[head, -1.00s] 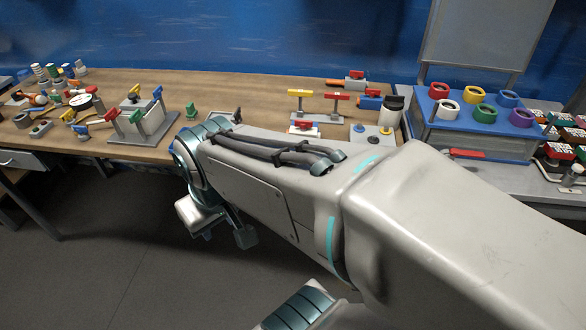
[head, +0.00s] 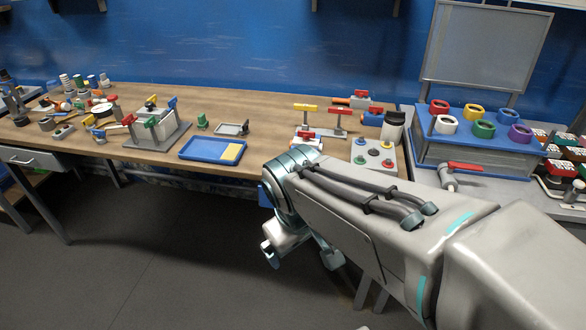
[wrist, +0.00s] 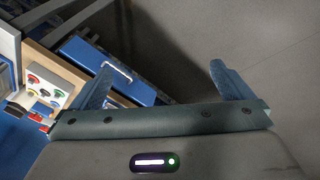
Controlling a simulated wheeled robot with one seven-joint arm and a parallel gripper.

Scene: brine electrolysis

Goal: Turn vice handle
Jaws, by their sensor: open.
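I cannot pick out a vice or its handle with certainty in either view. A grey fitting with a red lever (head: 463,167) stands at the front of the right-hand bench, apart from my gripper. My gripper (head: 302,256) hangs low in front of the wooden bench, below its top and over the floor. In the wrist view my gripper (wrist: 163,86) shows two blue fingers spread wide with nothing between them. My arm hides part of the bench front.
The wooden bench (head: 262,118) holds a blue tray (head: 195,150), a grey button panel (head: 373,156) and several coloured-handle fixtures. A blue drawer front (wrist: 108,68) with a silver handle lies beyond the left finger. Open floor (head: 150,250) lies at front left.

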